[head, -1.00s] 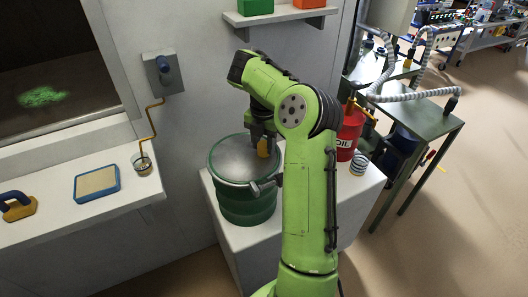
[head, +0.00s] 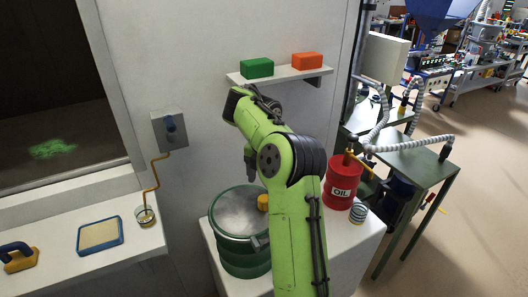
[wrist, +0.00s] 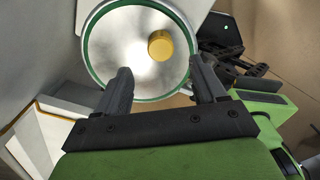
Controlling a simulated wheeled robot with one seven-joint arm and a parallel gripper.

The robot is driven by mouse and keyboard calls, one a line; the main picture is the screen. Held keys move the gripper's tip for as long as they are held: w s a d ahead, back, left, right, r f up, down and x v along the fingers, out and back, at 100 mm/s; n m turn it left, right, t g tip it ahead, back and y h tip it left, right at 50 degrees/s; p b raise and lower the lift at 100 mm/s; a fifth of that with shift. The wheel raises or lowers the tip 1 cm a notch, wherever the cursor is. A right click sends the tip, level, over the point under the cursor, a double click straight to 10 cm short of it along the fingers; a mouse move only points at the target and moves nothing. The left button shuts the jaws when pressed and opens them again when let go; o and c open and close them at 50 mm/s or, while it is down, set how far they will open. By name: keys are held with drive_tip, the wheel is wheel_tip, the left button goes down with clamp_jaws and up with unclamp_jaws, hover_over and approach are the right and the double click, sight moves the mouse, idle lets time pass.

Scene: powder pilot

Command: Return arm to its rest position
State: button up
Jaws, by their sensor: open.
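My green arm (head: 285,165) rises in the middle of the head view and bends toward the wall. My gripper (wrist: 164,82) shows in the wrist view with its two dark fingers apart and nothing between them. In the head view its end hangs above the green drum (head: 240,235), and its fingers are partly hidden. The drum's grey lid carries a yellow knob (wrist: 160,44), which also shows in the head view (head: 263,202). The fingers are apart from the knob.
A red oil can (head: 341,184) and a striped tin (head: 358,212) stand right of the drum. A shelf (head: 285,75) holds a green and an orange block. A left ledge holds a glass (head: 145,217), a framed pad (head: 100,236) and a yellow-blue tool (head: 18,258). Floor at right is open.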

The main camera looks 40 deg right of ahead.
wheel_tip(320, 180, up, 8)
drive_tip(key=p, duration=0.4)
drive_tip(key=shift+f, duration=0.1)
drive_tip(key=s+a+r+n+t+h, duration=0.1)
drive_tip(key=s+a+r+n+h, duration=0.15)
drive_tip(key=a+r+n, duration=0.65)
drive_tip(key=s+a+r+n+t+h, duration=0.1)
drive_tip(key=s+a+r+n, duration=0.15)
drive_tip(key=n, duration=1.25)
drive_tip(key=s+a+f+n+t+y, duration=0.1)
drive_tip(key=s+a+f+n, duration=0.2)
drive_tip(key=s+a+n, duration=0.4)
drive_tip(key=s+a+f+n+t+y, duration=0.2)
drive_tip(key=s+a+f+n, duration=0.2)
drive_tip(key=n, duration=1.5)
drive_tip(key=s+a, duration=0.3)
drive_tip(key=s, duration=0.1)
drive_tip(key=shift+a+t, duration=0.3)
drive_tip(key=shift+a, duration=0.05)
drive_tip(key=shift+y, duration=0.25)
